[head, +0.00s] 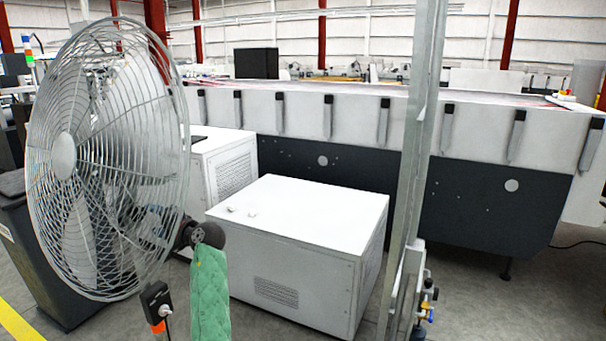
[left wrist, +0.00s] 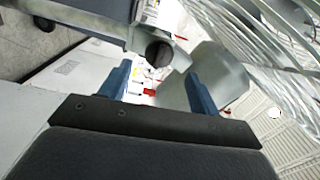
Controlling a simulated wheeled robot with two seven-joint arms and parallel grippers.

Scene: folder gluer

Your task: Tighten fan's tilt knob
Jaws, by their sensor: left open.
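The large grey wire-cage fan (head: 65,155) stands at the left of the head view; its cage also fills the upper right of the left wrist view (left wrist: 265,40). The tilt knob, a round black knob (left wrist: 158,53), sits on a grey bracket in the left wrist view. I cannot make it out in the head view. My left gripper (head: 148,222) is behind the fan cage, partly hidden by the wires. In the left wrist view its two blue fingers (left wrist: 158,72) are apart, with the knob between and beyond their tips. No contact shows. My right gripper is not in view.
A white cabinet (head: 300,225) stands right of my left arm, with another white box (head: 222,165) behind it. A metal post (head: 410,170) rises in front of the long machine (head: 350,150). A small black box with an orange part (head: 156,300) is near the fan's lower right.

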